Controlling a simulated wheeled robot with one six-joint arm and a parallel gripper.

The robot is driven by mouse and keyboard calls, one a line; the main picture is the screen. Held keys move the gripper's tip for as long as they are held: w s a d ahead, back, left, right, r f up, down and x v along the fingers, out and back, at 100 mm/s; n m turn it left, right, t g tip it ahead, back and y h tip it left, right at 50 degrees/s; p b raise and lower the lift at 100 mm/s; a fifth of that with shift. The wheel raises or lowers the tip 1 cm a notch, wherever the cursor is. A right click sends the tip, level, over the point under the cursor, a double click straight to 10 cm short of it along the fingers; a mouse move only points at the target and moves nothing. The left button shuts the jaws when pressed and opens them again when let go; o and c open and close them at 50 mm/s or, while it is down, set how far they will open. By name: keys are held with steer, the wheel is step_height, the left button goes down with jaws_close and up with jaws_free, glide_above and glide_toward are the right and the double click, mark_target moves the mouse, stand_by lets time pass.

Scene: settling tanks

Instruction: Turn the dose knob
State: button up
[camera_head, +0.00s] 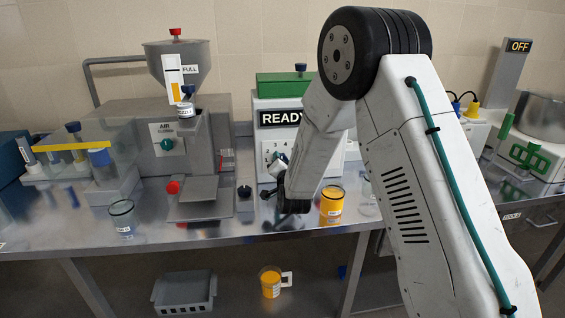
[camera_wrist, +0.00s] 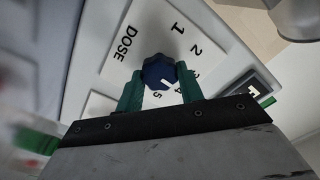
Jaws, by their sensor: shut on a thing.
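The dose knob (camera_wrist: 157,68) is dark blue with a lobed rim and a white pointer mark. It sits on a white panel (camera_wrist: 146,36) lettered DOSE, with numbers from 1 to 5 around it. The white mark points toward the 4 and 5 side. My gripper (camera_wrist: 160,84) has green fingers, one on each side of the knob, shut on it. In the head view, the panel is on the front of the white machine (camera_head: 264,107) with the READY display (camera_head: 281,118). My wrist hides part of that panel there.
A cup of orange liquid (camera_head: 331,204) stands on the metal bench near my wrist. The AIR hopper machine (camera_head: 115,112) is to the left, with an empty glass (camera_head: 122,219) before it. A grey basket (camera_head: 185,293) and an orange mug (camera_head: 270,283) are below.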

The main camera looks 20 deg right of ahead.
steer(key=shift+m, duration=1.5)
steer(key=o, duration=1)
steer(key=shift+d, duration=0.1)
steer(key=shift+s, duration=0.1)
steer(key=s+a, duration=0.1)
steer(key=s, duration=0.6)
steer(key=shift+s, duration=0.3)
